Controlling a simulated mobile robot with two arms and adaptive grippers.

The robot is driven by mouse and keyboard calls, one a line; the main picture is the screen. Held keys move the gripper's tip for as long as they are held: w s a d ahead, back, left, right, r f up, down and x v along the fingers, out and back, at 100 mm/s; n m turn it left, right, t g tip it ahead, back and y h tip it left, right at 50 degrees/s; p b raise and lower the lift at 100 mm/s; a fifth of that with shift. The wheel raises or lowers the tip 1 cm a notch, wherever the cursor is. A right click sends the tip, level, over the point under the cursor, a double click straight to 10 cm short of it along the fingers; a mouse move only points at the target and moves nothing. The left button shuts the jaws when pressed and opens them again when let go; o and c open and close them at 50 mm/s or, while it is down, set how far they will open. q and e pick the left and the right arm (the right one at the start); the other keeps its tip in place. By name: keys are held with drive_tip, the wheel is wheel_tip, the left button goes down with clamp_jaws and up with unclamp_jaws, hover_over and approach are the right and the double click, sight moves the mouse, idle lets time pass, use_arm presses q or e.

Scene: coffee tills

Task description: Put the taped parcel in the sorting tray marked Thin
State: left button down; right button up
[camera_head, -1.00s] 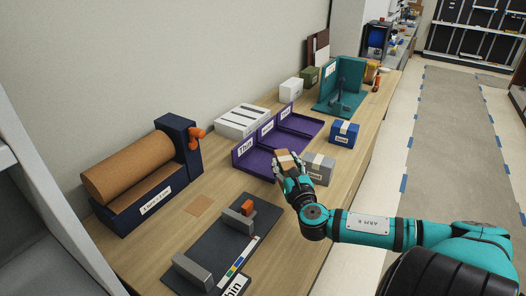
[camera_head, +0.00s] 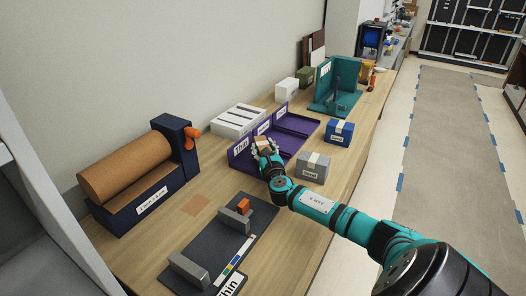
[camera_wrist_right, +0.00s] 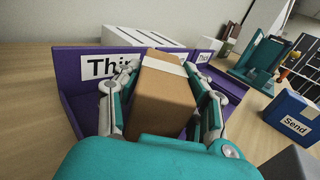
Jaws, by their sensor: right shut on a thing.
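The taped parcel (camera_wrist_right: 163,100) is a brown box with a pale tape strip, held between the fingers of my right gripper (camera_head: 264,148). In the right wrist view the fingers press on both its sides. The purple sorting tray (camera_head: 298,138) has several labelled compartments along its back wall. The compartment marked Thin (camera_head: 241,146) is at its near left end, and its label also shows in the right wrist view behind the parcel. The parcel is over or at the front of that compartment; its exact height is unclear. My left gripper is not in view.
A grey box (camera_head: 313,168) and a blue box marked Send (camera_head: 339,131) stand right of the tray. A brown paper roll (camera_head: 128,168) is at the left. A dark mat (camera_head: 208,258) with grey blocks lies in front. A white slotted box (camera_head: 238,121) stands behind the tray.

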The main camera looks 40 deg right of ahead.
drive_tip(key=shift+f, duration=0.3)
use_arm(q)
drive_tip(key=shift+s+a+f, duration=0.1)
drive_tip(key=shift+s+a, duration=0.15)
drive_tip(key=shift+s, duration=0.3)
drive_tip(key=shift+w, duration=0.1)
use_arm(e)
drive_tip(key=o, duration=0.9)
drive_tip(key=shift+c, duration=0.2)
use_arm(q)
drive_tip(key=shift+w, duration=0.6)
use_arm(e)
drive_tip(key=o, duration=0.4)
drive_tip(key=v, duration=1.2)
drive_tip(key=shift+r, duration=0.1)
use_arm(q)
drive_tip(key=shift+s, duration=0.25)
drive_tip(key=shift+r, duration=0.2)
